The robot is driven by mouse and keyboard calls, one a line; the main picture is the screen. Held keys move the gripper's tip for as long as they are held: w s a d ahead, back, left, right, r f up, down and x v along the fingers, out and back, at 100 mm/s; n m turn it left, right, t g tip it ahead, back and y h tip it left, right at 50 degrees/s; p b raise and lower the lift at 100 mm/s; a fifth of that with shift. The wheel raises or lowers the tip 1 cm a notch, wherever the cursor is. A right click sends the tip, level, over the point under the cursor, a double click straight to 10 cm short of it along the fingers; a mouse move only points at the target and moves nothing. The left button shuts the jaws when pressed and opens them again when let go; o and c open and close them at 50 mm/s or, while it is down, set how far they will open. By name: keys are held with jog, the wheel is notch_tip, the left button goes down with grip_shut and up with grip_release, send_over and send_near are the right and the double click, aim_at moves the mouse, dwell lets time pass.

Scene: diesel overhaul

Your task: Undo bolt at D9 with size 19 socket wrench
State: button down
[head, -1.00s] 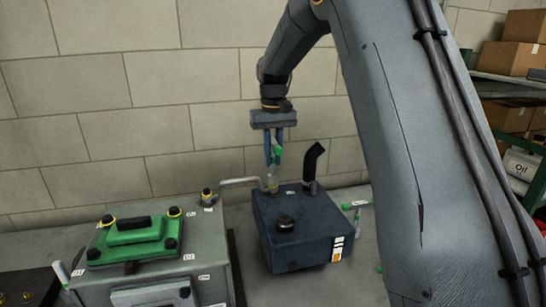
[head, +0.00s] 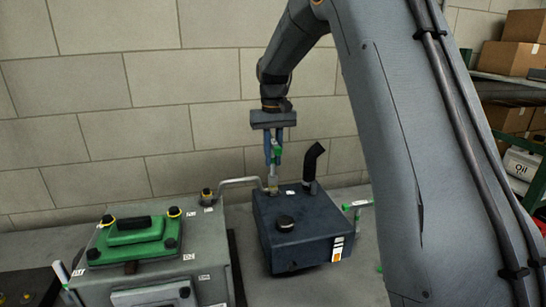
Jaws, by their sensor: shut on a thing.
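My gripper (head: 274,150) points straight down above the back left corner of the dark blue tank (head: 308,240). It is shut on a socket wrench (head: 278,157) with a green part, held upright between the blue fingers. The wrench's lower end is at the brass-coloured fitting (head: 273,181), where the grey pipe (head: 238,183) meets the tank. I cannot tell whether the socket is fully seated on a bolt there. The D9 label and the wrench's size mark cannot be read.
A grey engine block (head: 200,246) with a green cover (head: 132,238) stands at left. A black bent pipe (head: 312,163) rises from the tank close to my gripper. Another green-ended tool (head: 356,206) stands right of the tank. Shelves with boxes (head: 508,58) are at right.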

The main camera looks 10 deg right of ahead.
aim_at(273, 141)
jog(key=shift+r, duration=0.15)
dwell(0.3)
jog(key=shift+r, duration=1.65)
jog(key=shift+r, duration=3)
jog(key=shift+s, duration=0.1)
jog(key=s, duration=0.7)
